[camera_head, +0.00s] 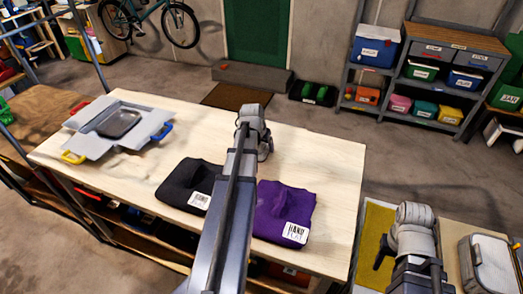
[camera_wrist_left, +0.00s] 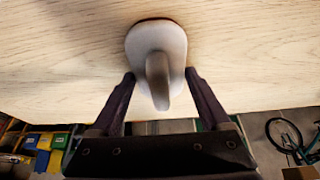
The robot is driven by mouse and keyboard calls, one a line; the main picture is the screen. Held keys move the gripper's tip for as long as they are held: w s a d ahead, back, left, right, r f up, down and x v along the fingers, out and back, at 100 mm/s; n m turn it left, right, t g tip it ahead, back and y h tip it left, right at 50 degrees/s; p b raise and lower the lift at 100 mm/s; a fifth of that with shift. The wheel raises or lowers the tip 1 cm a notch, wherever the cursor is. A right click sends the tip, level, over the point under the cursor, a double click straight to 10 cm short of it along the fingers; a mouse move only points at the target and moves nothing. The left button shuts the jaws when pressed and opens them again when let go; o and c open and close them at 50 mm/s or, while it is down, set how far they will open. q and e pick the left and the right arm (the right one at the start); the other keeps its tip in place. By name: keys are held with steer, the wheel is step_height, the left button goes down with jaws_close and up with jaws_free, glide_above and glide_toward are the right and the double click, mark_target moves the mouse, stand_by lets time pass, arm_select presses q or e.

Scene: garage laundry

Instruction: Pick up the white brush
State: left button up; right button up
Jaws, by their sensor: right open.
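The white brush (camera_wrist_left: 143,42) is on the pale wooden table, near the top middle of the left wrist view, with its rounded base on the wood and its handle pointing toward my gripper. My left gripper (camera_wrist_left: 159,75) is open, with one dark finger on each side of the handle and a gap on both sides. In the head view my left arm reaches across the table and hides the brush or leaves it unclear. My right gripper (camera_head: 383,252) is open, at the lower right beside the table.
The table (camera_head: 330,165) holds a black folded cloth (camera_head: 178,184) and a purple one (camera_head: 270,212) on either side of my left arm. A grey tray-like item (camera_head: 88,132) with coloured handles lies at the left. Shelves (camera_head: 425,85) with bins stand at the back right.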

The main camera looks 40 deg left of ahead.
arm_select(q)
steer(key=c, duration=1)
step_height(320, 180, up, 10)
steer(key=p, duration=1)
steer(key=o, duration=0.9)
steer(key=c, duration=0.6)
